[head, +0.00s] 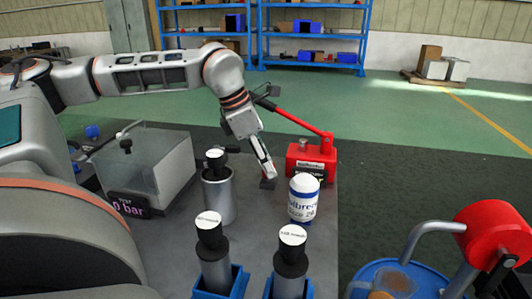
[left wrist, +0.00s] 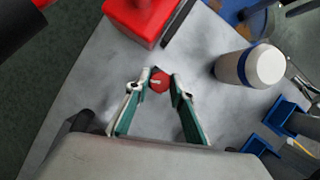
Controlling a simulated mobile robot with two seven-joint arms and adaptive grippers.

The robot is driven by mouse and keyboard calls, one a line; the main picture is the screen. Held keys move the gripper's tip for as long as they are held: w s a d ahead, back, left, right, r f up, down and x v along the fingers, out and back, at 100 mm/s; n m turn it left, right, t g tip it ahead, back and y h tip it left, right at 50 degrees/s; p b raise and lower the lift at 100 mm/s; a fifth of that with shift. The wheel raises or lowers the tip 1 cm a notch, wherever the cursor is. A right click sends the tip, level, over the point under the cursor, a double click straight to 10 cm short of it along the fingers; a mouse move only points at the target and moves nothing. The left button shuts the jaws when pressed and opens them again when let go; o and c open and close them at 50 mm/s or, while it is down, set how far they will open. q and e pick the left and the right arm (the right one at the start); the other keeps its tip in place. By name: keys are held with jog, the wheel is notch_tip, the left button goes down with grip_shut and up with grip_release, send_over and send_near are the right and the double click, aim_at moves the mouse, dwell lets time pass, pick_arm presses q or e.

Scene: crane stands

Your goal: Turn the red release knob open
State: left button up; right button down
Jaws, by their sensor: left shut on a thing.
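The red release knob (left wrist: 159,80) shows in the left wrist view as a small red hexagonal piece with a pale bar-shaped mark on its face. My left gripper (left wrist: 160,84) has its two fingertips on either side of the knob and is shut on it. In the head view the left gripper (head: 269,172) points down beside the red jack body (head: 312,156), and the fingers mostly hide the knob. The jack body also shows in the left wrist view (left wrist: 141,17).
A white bottle with a blue band (head: 303,200) stands close to the left gripper. A grey canister (head: 219,194), black-capped cylinders in blue holders (head: 218,281) and a clear box (head: 147,165) share the grey table. A red lever (head: 300,122) rises behind. A blue drum (head: 400,280) stands right.

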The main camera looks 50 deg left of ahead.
pick_arm(q)
jog(key=shift+f, duration=0.1)
jog(key=o, duration=1.1)
jog(key=shift+o, duration=0.2)
jog(key=v, duration=1.2)
